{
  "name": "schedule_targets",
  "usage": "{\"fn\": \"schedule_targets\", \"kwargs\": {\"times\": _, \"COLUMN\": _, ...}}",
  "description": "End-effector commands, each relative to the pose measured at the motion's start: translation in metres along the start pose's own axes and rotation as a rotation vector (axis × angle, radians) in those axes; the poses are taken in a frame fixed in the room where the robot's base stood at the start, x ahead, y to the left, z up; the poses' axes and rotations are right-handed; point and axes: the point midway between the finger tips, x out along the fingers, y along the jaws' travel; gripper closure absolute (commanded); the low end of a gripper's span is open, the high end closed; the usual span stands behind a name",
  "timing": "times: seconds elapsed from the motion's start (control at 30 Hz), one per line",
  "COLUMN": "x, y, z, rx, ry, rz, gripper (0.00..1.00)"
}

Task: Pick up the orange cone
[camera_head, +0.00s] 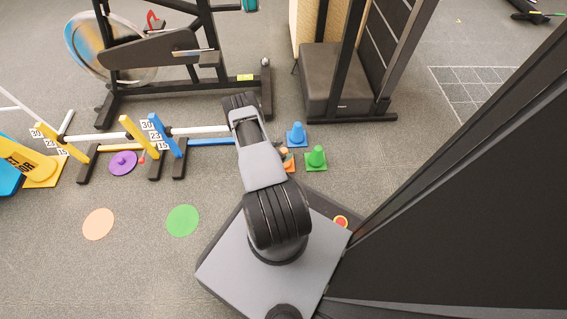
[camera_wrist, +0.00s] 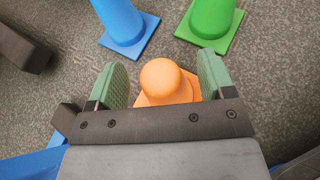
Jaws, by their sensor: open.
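The orange cone (camera_wrist: 161,82) stands upright on the floor in the wrist view, with its rounded top between the two green pads of my gripper (camera_wrist: 162,85). The gripper is open, with a pad on either side and a visible gap to the cone's top. The lower part of the cone's base is hidden behind the gripper body. In the head view only a part of the orange cone (camera_head: 289,166) shows beside my arm, and the gripper is mostly hidden there.
A blue cone (camera_head: 297,134) and a green cone (camera_head: 316,158) stand close by the orange one. Low hurdles with a blue bar (camera_head: 213,141) lie to the left. A bench and rack frame (camera_head: 335,80) stands behind. Flat discs (camera_head: 183,220) lie on open floor.

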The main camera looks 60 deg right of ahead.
Motion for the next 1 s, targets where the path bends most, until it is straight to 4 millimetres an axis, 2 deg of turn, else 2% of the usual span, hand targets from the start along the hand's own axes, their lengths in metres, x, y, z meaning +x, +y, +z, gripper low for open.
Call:
{"fn": "schedule_targets", "kwargs": {"times": 0.3, "x": 0.0037, "y": 0.0002, "z": 0.0007, "rx": 0.001, "ry": 0.000, "rz": 0.000, "gripper": 0.24}}
{"fn": "schedule_targets", "kwargs": {"times": 1.0, "x": 0.0036, "y": 0.0000, "z": 0.0004, "rx": 0.001, "ry": 0.000, "rz": 0.000, "gripper": 0.92}}
